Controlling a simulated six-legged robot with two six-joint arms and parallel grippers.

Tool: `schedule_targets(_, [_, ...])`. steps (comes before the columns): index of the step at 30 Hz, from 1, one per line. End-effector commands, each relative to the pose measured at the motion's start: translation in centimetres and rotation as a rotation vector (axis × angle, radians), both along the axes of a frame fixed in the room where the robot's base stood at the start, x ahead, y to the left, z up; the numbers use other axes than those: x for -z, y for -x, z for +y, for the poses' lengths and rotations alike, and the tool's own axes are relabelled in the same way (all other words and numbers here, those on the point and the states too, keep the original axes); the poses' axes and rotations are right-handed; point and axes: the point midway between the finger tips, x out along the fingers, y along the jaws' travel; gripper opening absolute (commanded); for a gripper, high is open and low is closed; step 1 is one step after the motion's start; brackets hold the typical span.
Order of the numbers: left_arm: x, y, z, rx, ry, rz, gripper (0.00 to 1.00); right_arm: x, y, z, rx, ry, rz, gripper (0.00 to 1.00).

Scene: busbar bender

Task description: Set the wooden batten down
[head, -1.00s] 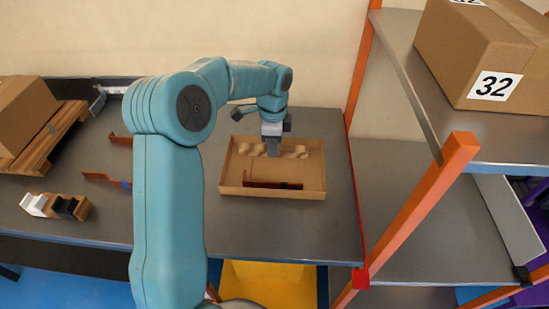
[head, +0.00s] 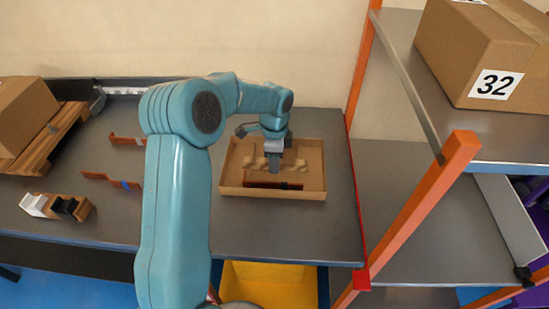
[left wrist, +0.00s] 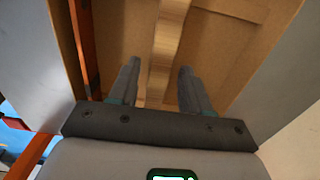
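The wooden batten (head: 257,163) is a pale, wavy-looking strip lying crosswise in the cardboard tray (head: 250,192). It also shows in the left wrist view (left wrist: 167,45), running between my fingers. My left gripper (head: 275,170) is over the batten, pointing down. In the left wrist view its fingers (left wrist: 158,88) are apart, with a gap on both sides of the batten, so it is open. The gripper hides the batten's middle in the head view. My right gripper is in neither view.
A copper-coloured bar (head: 272,185) lies in the tray in front of the batten. More copper bars (head: 112,181) and a small black-and-white block set (head: 55,206) lie to the left. A shelf with an orange post (head: 440,175) and a box marked 32 (head: 485,50) stands right.

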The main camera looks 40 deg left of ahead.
Motion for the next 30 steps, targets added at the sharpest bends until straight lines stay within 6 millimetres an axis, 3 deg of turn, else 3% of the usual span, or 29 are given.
schedule_targets(9, [-1.0, -0.1, 0.0, -0.001, -0.001, -0.003, 0.48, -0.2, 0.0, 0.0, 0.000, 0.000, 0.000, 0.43])
schedule_targets(21, [-9.7, -0.1, 0.0, 0.000, -0.001, -0.004, 0.48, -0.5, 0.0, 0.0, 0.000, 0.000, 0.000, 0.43])
schedule_targets(25, [-11.5, -0.1, 0.0, 0.000, -0.001, -0.003, 0.48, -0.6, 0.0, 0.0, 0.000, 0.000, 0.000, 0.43])
schedule_targets(30, [-12.4, 0.0, 0.0, 0.000, -0.001, -0.001, 0.48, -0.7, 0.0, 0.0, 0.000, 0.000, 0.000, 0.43])
